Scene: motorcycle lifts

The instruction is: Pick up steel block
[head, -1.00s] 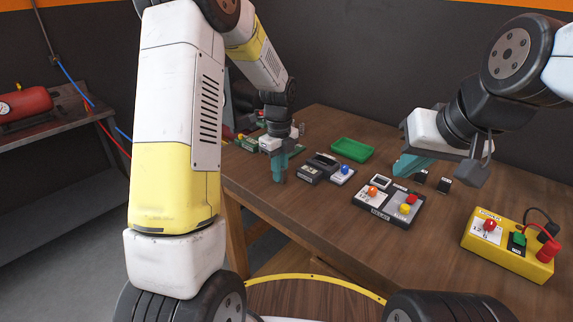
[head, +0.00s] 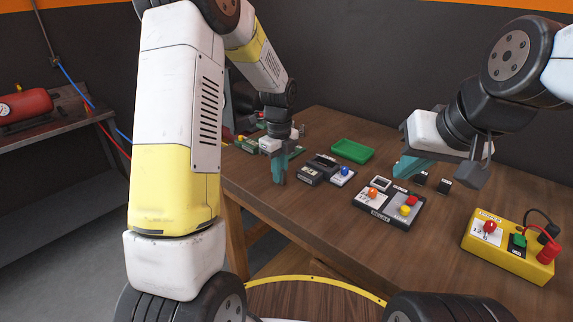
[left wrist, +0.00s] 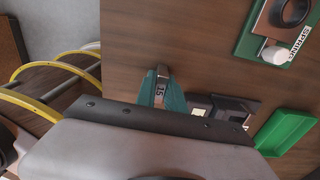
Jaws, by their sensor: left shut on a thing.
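The steel block (left wrist: 161,88) is a small grey piece with a dark "15" mark in the left wrist view. It sits between the teal fingers of my left gripper (left wrist: 161,92), which is shut on it. In the head view my left gripper (head: 280,178) points down at the tabletop near the table's left edge, and its fingers hide the block. I cannot tell whether the block touches the table. My right gripper (head: 442,172) is open and empty above the right part of the table.
On the wooden table (head: 320,225) stand a green tray (head: 352,151), a dark device with a blue knob (head: 344,171), a button panel (head: 388,205) and a yellow power box (head: 510,247). Green boards (head: 290,152) lie behind my left gripper. The front middle is clear.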

